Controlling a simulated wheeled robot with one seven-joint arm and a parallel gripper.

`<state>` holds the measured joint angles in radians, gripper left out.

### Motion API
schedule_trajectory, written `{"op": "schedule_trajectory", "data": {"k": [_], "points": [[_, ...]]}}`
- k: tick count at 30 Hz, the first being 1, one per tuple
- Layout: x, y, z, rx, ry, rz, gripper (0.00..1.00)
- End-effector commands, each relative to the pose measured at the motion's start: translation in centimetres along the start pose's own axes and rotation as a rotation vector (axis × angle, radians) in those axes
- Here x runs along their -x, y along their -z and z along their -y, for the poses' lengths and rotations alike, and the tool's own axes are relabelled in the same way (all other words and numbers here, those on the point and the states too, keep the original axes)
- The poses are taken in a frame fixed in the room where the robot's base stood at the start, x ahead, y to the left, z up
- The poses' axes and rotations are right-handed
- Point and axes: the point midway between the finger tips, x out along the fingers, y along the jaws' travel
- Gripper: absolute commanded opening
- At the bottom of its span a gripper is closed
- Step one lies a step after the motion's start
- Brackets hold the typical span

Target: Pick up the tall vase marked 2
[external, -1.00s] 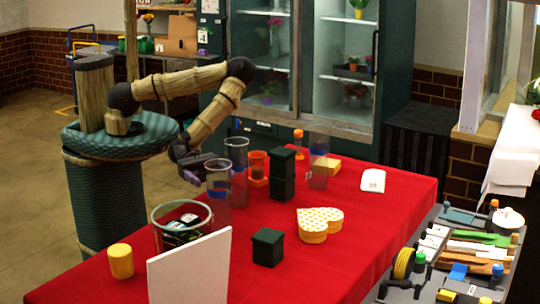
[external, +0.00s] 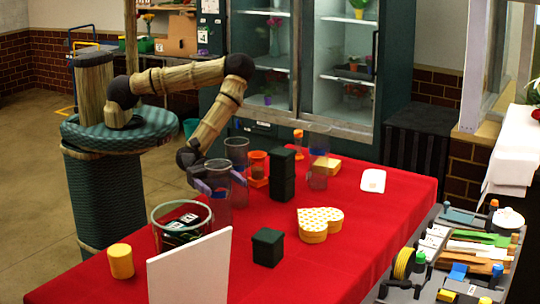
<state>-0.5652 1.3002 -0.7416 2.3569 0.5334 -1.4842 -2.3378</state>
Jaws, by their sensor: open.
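Three tall clear vases stand on the red table. The nearest tall vase (external: 218,171) has a blue band, and my gripper (external: 211,188) is at its side. My gripper is open, with its purple-tipped fingers level with this vase's middle; I cannot tell whether they touch or straddle it. A second tall vase (external: 237,150) stands just behind it. A third tall vase (external: 318,172) with a blue band stands farther right, beyond the stacked dark boxes. No number 2 is readable on any vase at this size.
A wide glass bowl (external: 157,238) and white panel (external: 190,280) stand in front. Dark stacked boxes (external: 282,175), an orange-red holder (external: 258,168), a small dark box (external: 267,248) and a heart-shaped box (external: 312,232) are nearby. The red table's right side (external: 385,220) is mostly clear.

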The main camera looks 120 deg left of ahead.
Motion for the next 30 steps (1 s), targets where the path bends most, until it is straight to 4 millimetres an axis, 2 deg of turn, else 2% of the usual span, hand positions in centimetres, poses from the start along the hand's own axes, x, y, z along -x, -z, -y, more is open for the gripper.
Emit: {"op": "schedule_trajectory", "data": {"k": [14,27,30], "points": [[0.04,0.09,0.0,0.0,0.0,-0.001,0.83],[0.05,0.08,0.0,0.0,0.0,-0.001,0.0],[0.02,-0.04,0.02,0.0,0.001,0.002,0.0]]}}
